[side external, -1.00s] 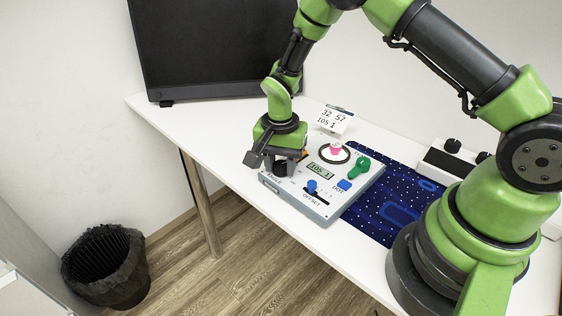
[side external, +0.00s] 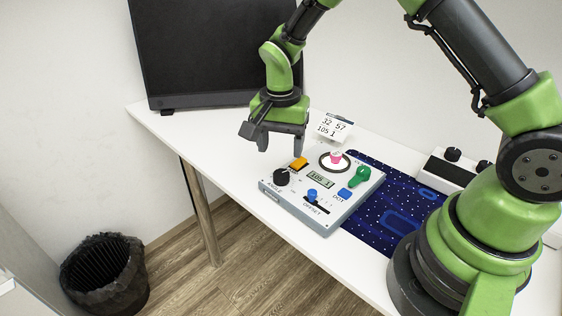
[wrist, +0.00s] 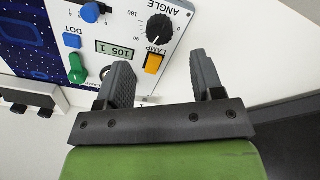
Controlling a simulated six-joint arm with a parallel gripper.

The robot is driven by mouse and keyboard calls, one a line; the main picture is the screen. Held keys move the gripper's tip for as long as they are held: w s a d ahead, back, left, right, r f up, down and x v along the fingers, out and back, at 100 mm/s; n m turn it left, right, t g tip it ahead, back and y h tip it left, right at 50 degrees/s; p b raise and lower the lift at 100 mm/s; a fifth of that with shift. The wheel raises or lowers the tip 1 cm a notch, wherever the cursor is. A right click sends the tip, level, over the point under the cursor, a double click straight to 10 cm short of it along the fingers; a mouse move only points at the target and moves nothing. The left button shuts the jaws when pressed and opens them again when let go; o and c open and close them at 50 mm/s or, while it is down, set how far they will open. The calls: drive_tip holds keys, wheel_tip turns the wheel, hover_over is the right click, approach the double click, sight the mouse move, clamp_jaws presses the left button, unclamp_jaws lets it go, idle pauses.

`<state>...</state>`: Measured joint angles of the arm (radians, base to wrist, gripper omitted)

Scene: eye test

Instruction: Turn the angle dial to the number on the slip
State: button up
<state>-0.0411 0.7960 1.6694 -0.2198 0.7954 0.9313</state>
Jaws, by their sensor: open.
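The black angle dial (side external: 281,177) is on the left front corner of a grey control box (side external: 331,221). It also shows in the wrist view (wrist: 160,28), with a white pointer mark and a printed scale. The slip (side external: 333,125) stands behind the box and reads "32 57" above "105 1". The box's small display (side external: 320,180) reads "105 1"; it also shows in the wrist view (wrist: 115,49). My gripper (side external: 280,152) is open and empty, above and behind the dial, apart from it. Its fingers also show in the wrist view (wrist: 158,68).
The box also bears an orange lamp button (side external: 298,163), a blue offset slider (side external: 312,194), a blue dot button (side external: 345,194), a green lever (side external: 360,176) and a pink piece in a dark ring (side external: 336,157). A starry blue mat (side external: 400,205) lies right. A monitor (side external: 215,50) stands behind.

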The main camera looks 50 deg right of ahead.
drive_tip(key=shift+r, duration=1.45)
drive_tip(key=shift+r, duration=0.1)
wheel_tip(320, 180, up, 9)
drive_tip(key=n+t, duration=0.2)
hover_over(281, 173)
drive_tip(key=s, duration=0.4)
drive_tip(key=s+r+n+t+y, duration=0.1)
drive_tip(key=s+r+n+t, duration=0.1)
drive_tip(key=s, duration=0.6)
drive_tip(key=s+a+r+n+t+y, duration=0.1)
drive_tip(key=s+r+n+t, duration=0.2)
drive_tip(key=s+r, duration=0.3)
drive_tip(key=shift+s+a+r+n, duration=0.25)
drive_tip(key=shift+s+n, duration=0.45)
drive_tip(key=shift+s, duration=0.35)
